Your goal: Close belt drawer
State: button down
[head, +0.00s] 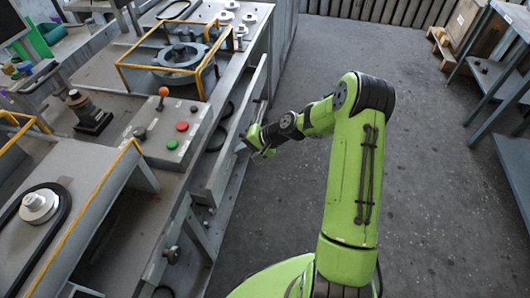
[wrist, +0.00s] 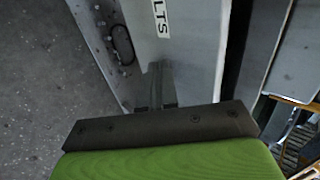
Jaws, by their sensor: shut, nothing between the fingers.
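The belt drawer (head: 226,160) stands pulled out from the bench on the left, with dark belt loops (head: 217,138) lying inside. Its pale grey front also fills the top middle of the wrist view (wrist: 195,50), with part of a label reading "LTS" (wrist: 160,18). My gripper (head: 246,148) is at the outer side of the drawer front, low in the aisle. In the wrist view its dark fingers (wrist: 160,85) are shut and empty, pointing at the front below the label. I cannot tell whether the fingertips touch it.
A control box (head: 165,132) with red and green buttons and an orange-knobbed lever sits on the bench above the drawer. A yellow-framed blower housing (head: 182,60) stands farther back. The grey floor (head: 440,170) to the right is open, with shelving (head: 495,70) at the far right.

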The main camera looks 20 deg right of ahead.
aim_at(233, 145)
jog(key=w+a, duration=0.1)
jog(key=a, duration=0.1)
jog(key=w+a, duration=0.1)
jog(key=shift+w+a, duration=0.3)
jog(key=shift+a, duration=0.1)
jog(key=shift+w+a+r, duration=0.1)
jog(key=shift+a, duration=0.15)
jog(key=shift+a, duration=0.1)
